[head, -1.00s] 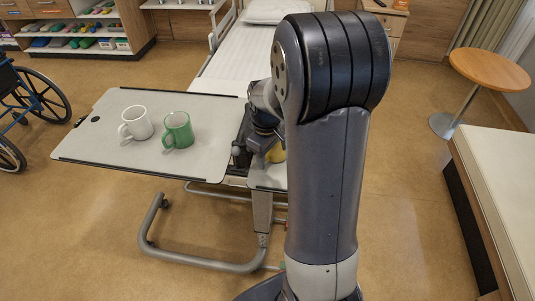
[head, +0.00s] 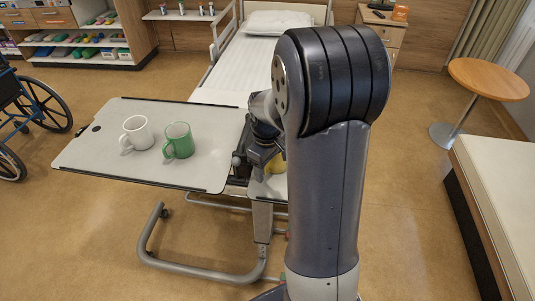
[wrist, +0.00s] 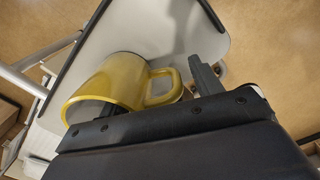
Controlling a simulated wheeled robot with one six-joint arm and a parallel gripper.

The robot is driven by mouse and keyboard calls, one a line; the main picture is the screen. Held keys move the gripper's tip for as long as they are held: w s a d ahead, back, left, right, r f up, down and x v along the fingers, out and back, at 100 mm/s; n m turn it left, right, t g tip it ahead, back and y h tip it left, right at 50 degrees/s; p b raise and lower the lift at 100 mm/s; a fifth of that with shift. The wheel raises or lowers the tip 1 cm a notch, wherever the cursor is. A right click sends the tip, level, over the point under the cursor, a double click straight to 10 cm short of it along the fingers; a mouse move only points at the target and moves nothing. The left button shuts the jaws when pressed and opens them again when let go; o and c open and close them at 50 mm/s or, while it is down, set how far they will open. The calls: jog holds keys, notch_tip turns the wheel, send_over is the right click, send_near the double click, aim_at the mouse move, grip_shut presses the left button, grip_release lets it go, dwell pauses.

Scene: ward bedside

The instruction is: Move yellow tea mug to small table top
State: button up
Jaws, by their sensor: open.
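The yellow mug (wrist: 108,82) is close to my open gripper (wrist: 150,98) in the wrist view, its handle facing the right-hand finger. The left-hand finger is largely obscured near the mug's rim, so I cannot tell whether it touches. The mug is over a pale, dark-edged surface (wrist: 150,28). In the head view the yellow mug (head: 277,163) shows only as a sliver beside my arm, above the small lower table section (head: 268,187). My gripper (head: 262,160) is there, mostly hidden. A small round orange-topped table (head: 488,78) stands at the right, its top bare.
The large overbed tray (head: 95,158) holds a white mug (head: 137,132) and a green mug (head: 178,140). A bed (head: 225,88) stands behind, a wheelchair (head: 40,105) at left and a padded bench (head: 505,190) at right. Open floor lies between my arm and the round table.

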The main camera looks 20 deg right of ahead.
jog(key=r, duration=1.1)
jog(key=shift+a+r, duration=0.2)
jog(key=shift+r, duration=0.2)
jog(key=shift+s, duration=0.1)
jog(key=f, duration=1.2)
jog(key=shift+d+f, duration=0.2)
jog(key=shift+f, duration=0.2)
notch_tip(320, 180, up, 3)
jog(key=shift+r, duration=0.75)
jog(key=shift+f, duration=0.1)
